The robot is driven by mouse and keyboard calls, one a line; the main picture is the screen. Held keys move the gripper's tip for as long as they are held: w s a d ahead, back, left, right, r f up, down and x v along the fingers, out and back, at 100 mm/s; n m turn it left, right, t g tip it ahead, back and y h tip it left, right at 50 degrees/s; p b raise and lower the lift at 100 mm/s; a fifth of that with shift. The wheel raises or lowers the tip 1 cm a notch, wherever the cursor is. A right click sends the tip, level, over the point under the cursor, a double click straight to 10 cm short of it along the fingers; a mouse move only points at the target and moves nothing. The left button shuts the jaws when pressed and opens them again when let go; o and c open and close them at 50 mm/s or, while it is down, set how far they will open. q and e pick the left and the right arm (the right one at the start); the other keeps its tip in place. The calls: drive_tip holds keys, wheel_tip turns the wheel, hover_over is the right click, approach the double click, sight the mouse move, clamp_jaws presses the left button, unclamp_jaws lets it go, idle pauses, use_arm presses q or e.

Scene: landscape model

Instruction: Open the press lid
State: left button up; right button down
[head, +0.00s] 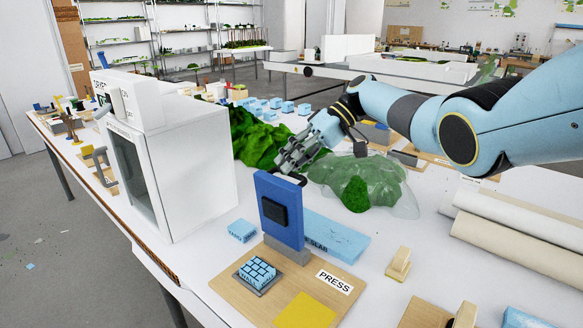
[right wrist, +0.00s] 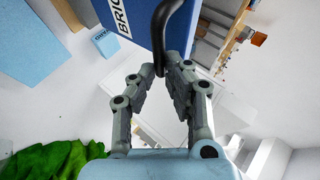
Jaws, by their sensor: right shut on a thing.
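The press has a blue lid (head: 280,215) with a black square pad on its front face. The lid stands upright from a grey hinge block on the wooden base (head: 248,302), which carries a PRESS label. A light blue brick-patterned block (head: 256,271) sits on a grey plate on the base. My right gripper (head: 288,168) is behind the lid's top edge, shut on the black handle. In the right wrist view the gripper (right wrist: 161,72) closes around the curved handle (right wrist: 166,30), and the lid's back (right wrist: 138,28) shows a partly cut-off label.
A white box-shaped machine (head: 185,165) stands left of the press. Green hills (head: 255,140) and a clear-covered terrain piece (head: 365,182) lie behind. A light blue slab (head: 335,238), small blue block (head: 243,230) and wooden stamp (head: 398,264) are close by. White rolls (head: 520,235) lie at right.

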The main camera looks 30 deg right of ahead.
drive_tip(key=shift+s+f, duration=0.3)
drive_tip(key=shift+f, duration=0.35)
drive_tip(key=c, duration=1.4)
unclamp_jaws()
drive_tip(key=shift+w, duration=0.2)
drive_tip(key=shift+w+r, duration=0.1)
drive_tip(key=shift+r, duration=0.05)
drive_tip(key=v, duration=1.2)
drive_tip(key=shift+a, duration=0.1)
